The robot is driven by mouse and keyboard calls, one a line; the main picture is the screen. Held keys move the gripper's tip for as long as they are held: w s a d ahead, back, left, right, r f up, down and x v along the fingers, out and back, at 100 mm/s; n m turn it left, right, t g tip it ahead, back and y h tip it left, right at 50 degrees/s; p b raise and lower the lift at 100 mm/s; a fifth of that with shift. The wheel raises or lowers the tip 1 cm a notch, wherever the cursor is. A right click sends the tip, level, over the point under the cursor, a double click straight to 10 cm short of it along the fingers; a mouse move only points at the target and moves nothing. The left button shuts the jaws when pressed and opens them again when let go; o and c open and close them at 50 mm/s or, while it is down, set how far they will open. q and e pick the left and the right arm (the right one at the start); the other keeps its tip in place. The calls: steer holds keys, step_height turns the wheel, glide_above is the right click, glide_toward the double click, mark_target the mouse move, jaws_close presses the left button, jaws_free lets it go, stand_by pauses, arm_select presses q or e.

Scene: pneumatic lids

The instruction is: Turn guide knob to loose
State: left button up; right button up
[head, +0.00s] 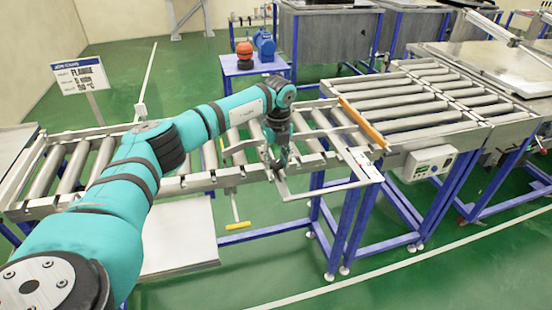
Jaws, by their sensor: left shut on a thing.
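My left gripper (279,164) is at the near side rail of the roller conveyor (205,181), pointing down. It is shut on a small part there, at the place of the guide knob. The fingers hide the knob, and its turn position cannot be read. A thin pale guide bar (325,190) runs along the near edge, just right of and below the gripper. My right gripper is not in view.
An orange bar (362,123) lies across the rollers to the right. A grey control box (430,162) hangs on the right conveyor. A yellow-handled lever (237,224) hangs below the near rail. A sign (80,76) stands at left. Green floor in front is clear.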

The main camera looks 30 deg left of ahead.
mark_target(278, 163)
arm_select(q)
steer(key=shift+r+n, duration=0.15)
steer(key=shift+n, duration=1.55)
steer(key=shift+w+p, duration=0.1)
steer(key=shift+p, duration=0.2)
steer(key=o, duration=1.2)
steer(key=shift+c, duration=0.2)
step_height(278, 163, up, 12)
steer(key=shift+d, duration=0.2)
